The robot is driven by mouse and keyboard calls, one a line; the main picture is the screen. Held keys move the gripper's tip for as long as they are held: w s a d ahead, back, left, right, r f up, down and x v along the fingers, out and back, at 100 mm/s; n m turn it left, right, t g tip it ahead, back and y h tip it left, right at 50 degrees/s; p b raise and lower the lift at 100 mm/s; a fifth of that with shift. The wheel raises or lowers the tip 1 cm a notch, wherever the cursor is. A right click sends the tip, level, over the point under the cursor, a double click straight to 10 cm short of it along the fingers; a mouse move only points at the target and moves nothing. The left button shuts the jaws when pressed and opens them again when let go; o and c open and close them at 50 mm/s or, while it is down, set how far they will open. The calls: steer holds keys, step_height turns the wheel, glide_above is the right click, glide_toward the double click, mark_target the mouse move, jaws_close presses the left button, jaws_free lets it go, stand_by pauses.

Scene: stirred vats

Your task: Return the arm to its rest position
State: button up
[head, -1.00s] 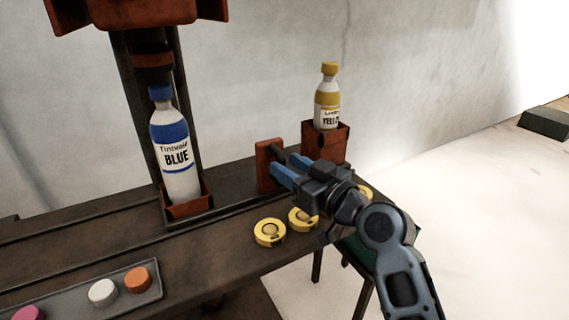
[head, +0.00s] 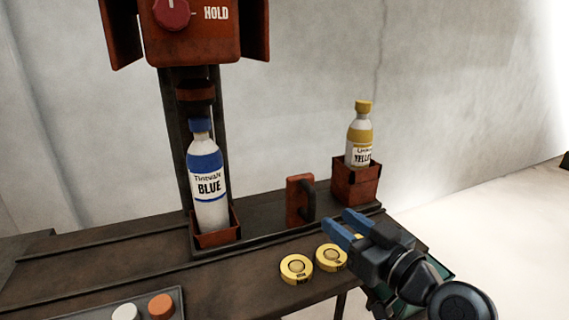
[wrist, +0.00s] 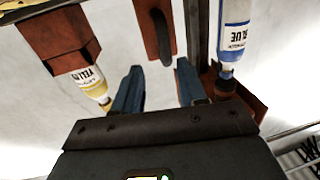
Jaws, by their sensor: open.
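My gripper (head: 343,229) is open and empty in the head view, over the right part of the bench. Its blue fingers point left toward a red block with a dark handle (head: 299,200), apart from it as far as I can tell. In the wrist view the two blue fingers (wrist: 156,88) are spread, with the handled block (wrist: 155,30) beyond them. The blue bottle (head: 208,185) stands upright in a red holder on the left. The yellow bottle (head: 359,135) stands in a red box (head: 357,183) at the back right.
Two yellow round pucks (head: 296,269) lie on the bench just left of my gripper. A grey tray (head: 80,311) with white and orange caps is at front left. A red machine head with a HOLD dial (head: 171,13) hangs above the blue bottle. Open floor lies right.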

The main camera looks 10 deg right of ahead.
steer(key=s+d+f+m+h+p, duration=0.25)
steer(key=s+f, duration=0.25)
steer(key=s, duration=0.5)
steer(key=s+d+f+m+h+p, duration=0.1)
steer(key=s+d+f+m+h, duration=0.3)
steer(key=s, duration=0.6)
steer(key=s+r+p, duration=0.2)
steer(key=s+r, duration=0.2)
steer(key=s, duration=0.7)
steer(key=s+r+n+g+h+p, duration=0.1)
steer(key=s+r, duration=0.2)
steer(key=s, duration=0.9)
steer(key=shift+s+a+r+p, duration=0.15)
steer(key=shift+a+r+p, duration=0.1)
steer(key=shift+r+p, duration=0.15)
